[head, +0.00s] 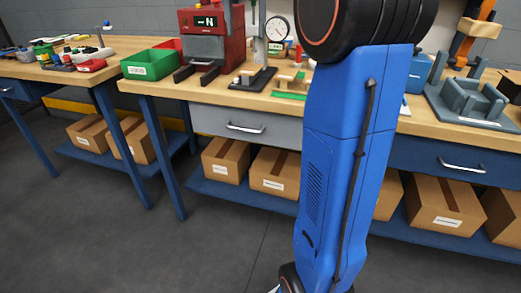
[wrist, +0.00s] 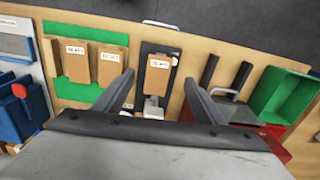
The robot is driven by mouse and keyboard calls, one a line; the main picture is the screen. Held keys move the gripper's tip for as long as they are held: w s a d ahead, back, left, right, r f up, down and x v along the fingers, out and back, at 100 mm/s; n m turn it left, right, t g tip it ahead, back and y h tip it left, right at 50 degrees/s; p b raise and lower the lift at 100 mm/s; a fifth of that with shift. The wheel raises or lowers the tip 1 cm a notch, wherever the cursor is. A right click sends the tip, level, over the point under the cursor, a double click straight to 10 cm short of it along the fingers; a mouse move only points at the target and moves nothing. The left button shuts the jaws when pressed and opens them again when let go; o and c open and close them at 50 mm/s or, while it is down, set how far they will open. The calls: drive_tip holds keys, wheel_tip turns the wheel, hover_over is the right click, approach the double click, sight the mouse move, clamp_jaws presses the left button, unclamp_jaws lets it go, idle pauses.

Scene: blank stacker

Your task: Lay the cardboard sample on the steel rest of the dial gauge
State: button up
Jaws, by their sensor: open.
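In the wrist view, my gripper (wrist: 159,77) is open, its two fingers standing apart on either side of a labelled cardboard sample (wrist: 158,76). That sample lies over the dark base of the dial gauge, and a pale metal block (wrist: 153,107) shows just below it. I cannot tell how much of the steel rest it covers. In the head view, the gauge's round white dial (head: 277,28) stands on a post above the dark base (head: 257,82), where a small cardboard piece (head: 247,76) shows. My gripper is out of the head view.
Two more cardboard samples (wrist: 75,60) (wrist: 111,66) lie on a green mat (wrist: 75,90) beside the gauge. A red press (head: 222,50) and a green bin (head: 149,66) stand on its other side. A grey fixture (head: 468,100) is at the right.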

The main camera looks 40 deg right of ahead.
drive_tip(key=s+a+f+n+t, duration=0.1)
drive_tip(key=s+a+f+n, duration=0.2)
drive_tip(key=s+a+f, duration=0.3)
drive_tip(key=s+a+f+n+t, duration=0.1)
drive_tip(key=s+a+f+n, duration=0.1)
drive_tip(key=s+a+f, duration=0.5)
drive_tip(key=s+a+f+n+t, duration=0.1)
drive_tip(key=s+f+n, duration=0.4)
drive_tip(key=s+f, duration=1.1)
wheel_tip(320, 180, down, 2)
drive_tip(key=shift+a+t, duration=0.35)
drive_tip(key=shift+t, duration=0.45)
